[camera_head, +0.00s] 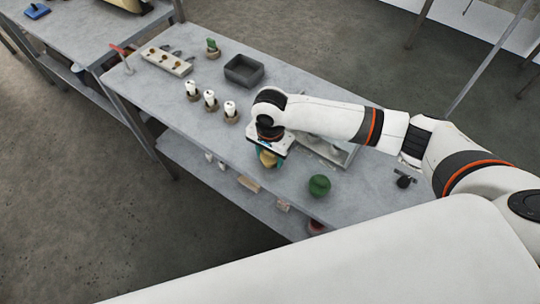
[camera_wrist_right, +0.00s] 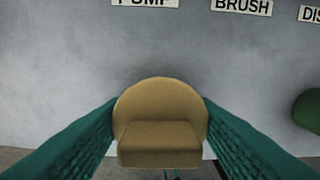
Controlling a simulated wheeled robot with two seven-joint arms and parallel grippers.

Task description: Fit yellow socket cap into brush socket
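The yellow socket cap (camera_wrist_right: 160,122) is a rounded, stepped piece between the two green fingers of my right gripper (camera_wrist_right: 160,108), which touch it on both sides. In the head view the cap (camera_head: 268,159) shows below my right gripper (camera_head: 266,147), over the front part of the table. Whether it touches the tabletop is unclear. A BRUSH label (camera_wrist_right: 241,6) lies at the top of the wrist view. I cannot make out the brush socket itself; the arm covers part of the table there. My left gripper is not in view.
A green round piece (camera_head: 319,185) stands right of the cap. Several white pieces in brown rings (camera_head: 210,100), a dark tray (camera_head: 244,70) and a pale holed block (camera_head: 166,61) are further left. A PUMP label (camera_wrist_right: 145,3) lies left of BRUSH.

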